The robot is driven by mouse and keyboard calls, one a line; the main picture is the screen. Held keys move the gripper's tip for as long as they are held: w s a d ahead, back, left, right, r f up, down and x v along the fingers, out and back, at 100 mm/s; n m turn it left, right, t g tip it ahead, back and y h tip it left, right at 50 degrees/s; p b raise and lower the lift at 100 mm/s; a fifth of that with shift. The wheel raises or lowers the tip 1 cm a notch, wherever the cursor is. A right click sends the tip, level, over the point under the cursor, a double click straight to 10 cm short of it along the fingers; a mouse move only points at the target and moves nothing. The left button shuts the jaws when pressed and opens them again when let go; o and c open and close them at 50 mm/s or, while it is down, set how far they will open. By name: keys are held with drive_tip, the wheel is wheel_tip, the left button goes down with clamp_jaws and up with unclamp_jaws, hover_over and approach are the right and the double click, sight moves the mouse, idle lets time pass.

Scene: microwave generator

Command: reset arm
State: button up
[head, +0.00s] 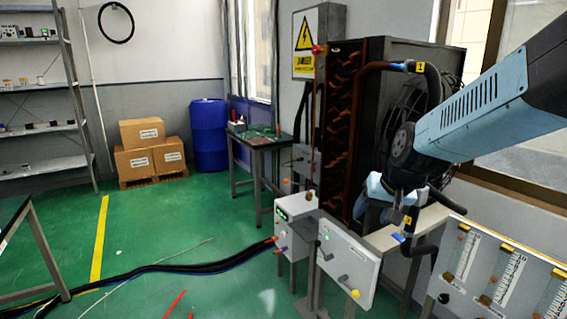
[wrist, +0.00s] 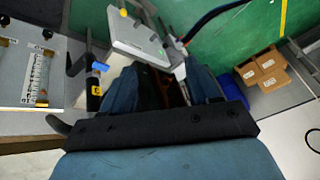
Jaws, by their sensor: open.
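My arm (head: 490,105) reaches in from the right edge of the head view, in front of the dark cooling unit. My gripper (head: 382,198) hangs at its end, near a pale stand and above the control boxes. In the wrist view my gripper (wrist: 163,82) shows two blue fingers spread apart with nothing held between them. The fingertips are partly hidden in the head view. A white control box (wrist: 138,35) lies beyond the fingers in the wrist view.
The radiator unit (head: 345,120) with dark hoses stands close behind my gripper. Black cables (head: 190,267) cross the green floor. Cartons (head: 150,160) and a blue barrel (head: 208,135) stand far back.

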drive_tip(key=s+d+r+h, duration=0.1)
drive_tip(key=s+r, duration=0.2)
drive_tip(key=s, duration=0.4)
drive_tip(key=s+d+r+n, duration=0.1)
drive_tip(key=s+r, duration=0.3)
drive_tip(key=s, duration=0.4)
drive_tip(key=shift+d+r+h, duration=0.25)
drive_tip(key=shift+d+h, duration=0.15)
drive_tip(key=shift+d, duration=0.1)
drive_tip(key=shift+c, duration=0.2)
idle(0.5)
